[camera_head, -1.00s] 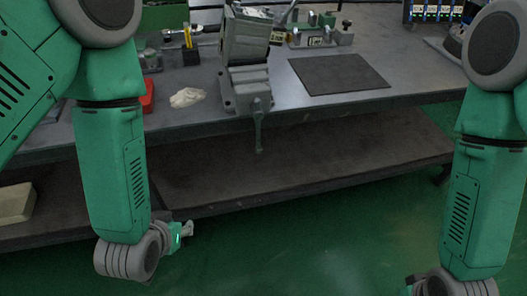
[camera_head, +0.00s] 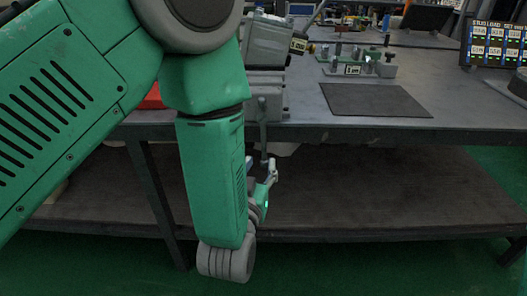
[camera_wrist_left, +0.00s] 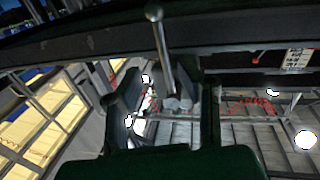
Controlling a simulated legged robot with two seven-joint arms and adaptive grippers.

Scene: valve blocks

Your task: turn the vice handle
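The grey vice (camera_head: 267,85) is mounted at the front edge of the workbench, partly hidden behind my left arm. Its handle (camera_head: 263,130) hangs down in front of the bench edge. My left gripper (camera_head: 271,168) is just below the bench edge, at the handle's lower end. In the left wrist view the metal handle (camera_wrist_left: 165,50), with a round knob at the top, runs down to the fingertips (camera_wrist_left: 178,102). I cannot tell whether the fingers touch or close on it. My right gripper is out of view.
The workbench (camera_head: 350,130) has a dark mat (camera_head: 375,100) to the right of the vice. Behind the mat stands a small block fixture (camera_head: 358,62). A lower shelf (camera_head: 380,195) lies under the bench, behind my left gripper. A screen (camera_head: 495,42) shows at the far right.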

